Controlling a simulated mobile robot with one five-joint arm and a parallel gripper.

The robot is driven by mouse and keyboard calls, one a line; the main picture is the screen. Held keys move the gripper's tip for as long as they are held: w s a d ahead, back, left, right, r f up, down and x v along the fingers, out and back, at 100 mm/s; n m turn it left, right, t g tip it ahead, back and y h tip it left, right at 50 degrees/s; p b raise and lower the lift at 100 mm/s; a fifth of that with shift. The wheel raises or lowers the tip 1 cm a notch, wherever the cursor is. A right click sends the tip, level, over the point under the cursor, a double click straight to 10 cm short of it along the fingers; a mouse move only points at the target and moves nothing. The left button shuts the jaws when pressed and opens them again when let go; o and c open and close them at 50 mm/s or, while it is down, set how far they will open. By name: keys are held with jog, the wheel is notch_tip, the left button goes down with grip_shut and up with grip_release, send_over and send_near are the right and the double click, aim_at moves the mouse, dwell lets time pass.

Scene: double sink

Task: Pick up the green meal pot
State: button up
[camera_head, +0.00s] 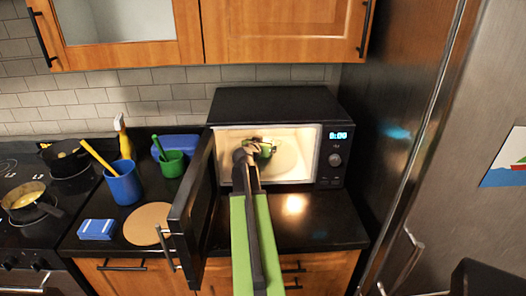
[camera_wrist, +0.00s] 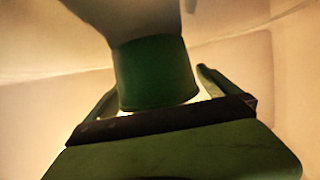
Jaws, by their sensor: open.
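The green meal pot (camera_head: 266,151) is inside the open microwave, partly hidden by my gripper in the head view. In the wrist view the pot (camera_wrist: 155,75) shows a dark green band with a paler grey-green part above it. My gripper (camera_head: 255,151) reaches in through the microwave's opening. In the wrist view my gripper (camera_wrist: 160,90) is open, with one finger on each side of the pot. The right finger looks a little apart from it; I cannot tell whether the left one touches.
The black microwave (camera_head: 275,105) has its door (camera_head: 193,205) swung open on the left, close to my arm. A blue cup (camera_head: 123,184), a green cup (camera_head: 172,164), a round board (camera_head: 148,223) and a blue sponge (camera_head: 97,229) are left of the door. A fridge stands right.

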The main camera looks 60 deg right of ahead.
jog(key=shift+w+d+f, duration=0.15)
jog(key=shift+d+f, duration=0.05)
jog(key=shift+d, duration=0.2)
jog(key=shift+a, duration=0.1)
jog(key=c, duration=1.7)
jog(key=shift+r, duration=0.1)
jog(key=shift+c, duration=0.2)
